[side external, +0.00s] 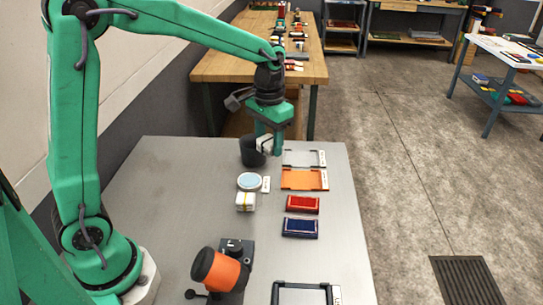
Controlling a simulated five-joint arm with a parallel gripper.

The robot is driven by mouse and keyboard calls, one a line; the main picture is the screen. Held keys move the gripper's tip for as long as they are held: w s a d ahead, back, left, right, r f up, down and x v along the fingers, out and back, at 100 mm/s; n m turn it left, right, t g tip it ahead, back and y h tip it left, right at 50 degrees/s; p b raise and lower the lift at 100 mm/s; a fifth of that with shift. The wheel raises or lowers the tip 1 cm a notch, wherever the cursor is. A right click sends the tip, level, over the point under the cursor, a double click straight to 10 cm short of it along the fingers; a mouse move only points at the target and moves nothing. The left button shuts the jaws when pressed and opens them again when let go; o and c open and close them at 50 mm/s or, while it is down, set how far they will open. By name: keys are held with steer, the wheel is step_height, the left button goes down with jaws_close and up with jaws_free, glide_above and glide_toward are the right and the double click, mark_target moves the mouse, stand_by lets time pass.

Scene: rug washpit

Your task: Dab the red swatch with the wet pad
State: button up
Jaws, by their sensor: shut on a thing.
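The red swatch (303,204) lies flat on the grey metal table, right of the middle. A dark blue swatch (300,227) lies just in front of it. My gripper (266,149) is at the back of the table, above and left of the trays, shut on a small white pad (264,143) that is partly hidden by the fingers. It is beside a dark grey cup (250,157); I cannot tell whether it touches it. A round dish with a pale blue surface (249,181) stands in front of the cup. Whether the pad is wet cannot be seen.
A white block with a yellow band (245,203) and a small white tag (266,184) are near the dish. A grey-white frame (320,158), an orange tray (304,180) and a dark-edged frame (306,294) line the right. An orange-and-black device (220,270) stands in front.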

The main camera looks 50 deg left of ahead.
glide_above(303, 202)
step_height(303, 202, down, 9)
steer(key=shift+r, duration=0.1)
steer(key=shift+f, duration=3)
steer(key=shift+f, duration=0.55)
steer(key=shift+r, duration=0.1)
step_height(303, 202, up, 7)
stand_by(1.3)
steer(key=shift+f, duration=0.2)
steer(key=shift+f, duration=2.85)
